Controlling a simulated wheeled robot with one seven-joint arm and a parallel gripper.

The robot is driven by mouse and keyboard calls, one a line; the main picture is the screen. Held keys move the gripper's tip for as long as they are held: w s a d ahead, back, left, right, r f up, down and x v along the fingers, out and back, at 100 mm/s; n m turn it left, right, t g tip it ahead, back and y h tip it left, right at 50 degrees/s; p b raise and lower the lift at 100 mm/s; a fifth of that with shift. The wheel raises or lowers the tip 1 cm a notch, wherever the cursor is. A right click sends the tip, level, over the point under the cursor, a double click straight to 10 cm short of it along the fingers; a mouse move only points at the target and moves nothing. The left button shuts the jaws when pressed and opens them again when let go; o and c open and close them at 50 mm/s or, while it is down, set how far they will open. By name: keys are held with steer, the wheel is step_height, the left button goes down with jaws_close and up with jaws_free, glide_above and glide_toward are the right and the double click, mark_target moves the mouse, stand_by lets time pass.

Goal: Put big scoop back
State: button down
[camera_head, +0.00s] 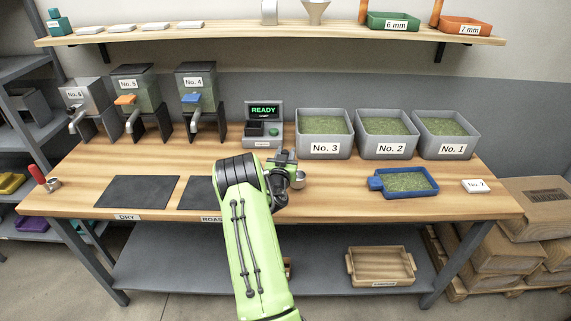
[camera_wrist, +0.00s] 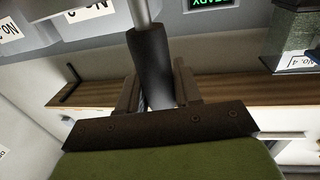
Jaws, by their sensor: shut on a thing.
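My gripper (camera_head: 283,162) is above the middle of the bench, in front of the READY device. It is shut on the dark handle of a metal scoop, the big scoop (camera_head: 298,180), whose cup shows just right of my gripper. In the wrist view the scoop's black handle (camera_wrist: 150,65) stands between the two fingers (camera_wrist: 157,92), with a pale metal shaft beyond it. My arm hides part of the bench and the ROAST mat. Whether the cup touches the bench cannot be told.
A red-handled scoop (camera_head: 42,180) is at the bench's left end. Bins No. 3 (camera_head: 325,148), No. 2 (camera_head: 391,149) and No. 1 (camera_head: 452,148) stand at the back right. A blue tray (camera_head: 403,194) of green beans is front right. The DRY mat (camera_head: 137,191) is empty.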

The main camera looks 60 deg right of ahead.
steer(key=shift+d+f, duration=0.1)
steer(key=shift+f, duration=0.95)
steer(key=c, duration=0.8)
jaws_free()
